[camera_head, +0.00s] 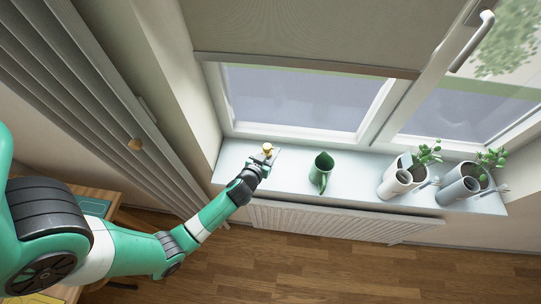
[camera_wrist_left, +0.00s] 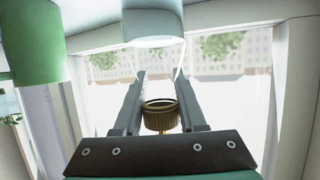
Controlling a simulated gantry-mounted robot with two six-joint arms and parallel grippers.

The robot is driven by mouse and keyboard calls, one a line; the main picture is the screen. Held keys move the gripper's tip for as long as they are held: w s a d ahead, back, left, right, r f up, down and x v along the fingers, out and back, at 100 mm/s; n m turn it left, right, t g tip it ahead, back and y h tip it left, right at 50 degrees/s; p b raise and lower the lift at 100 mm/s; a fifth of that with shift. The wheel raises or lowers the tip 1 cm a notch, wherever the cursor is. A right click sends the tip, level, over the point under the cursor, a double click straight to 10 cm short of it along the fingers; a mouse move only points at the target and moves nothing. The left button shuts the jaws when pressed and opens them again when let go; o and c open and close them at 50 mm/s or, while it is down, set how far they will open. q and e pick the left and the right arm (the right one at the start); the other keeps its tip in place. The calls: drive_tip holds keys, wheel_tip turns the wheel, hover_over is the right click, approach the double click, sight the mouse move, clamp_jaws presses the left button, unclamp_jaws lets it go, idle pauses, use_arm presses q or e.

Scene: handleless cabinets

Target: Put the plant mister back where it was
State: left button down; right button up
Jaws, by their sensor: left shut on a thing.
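My left gripper (camera_head: 266,158) reaches over the left part of the windowsill and is shut on a small brass-coloured thing (camera_head: 267,148), which looks like the plant mister. In the left wrist view, its round ribbed brass part (camera_wrist_left: 160,114) shows between the two fingers. My right gripper is not in view.
The sill between gripper and jug is clear. A window is behind.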

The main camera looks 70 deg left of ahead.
use_arm(q)
wheel_tip(320, 180, down, 3)
drive_tip(key=shift+a+f+b, duration=0.1)
drive_tip(key=shift+f+b, duration=0.05)
drive_tip(key=shift+b, duration=0.45)
drive_tip(key=shift+f, duration=0.15)
drive_tip(key=shift+c, duration=2.4)
unclamp_jaws()
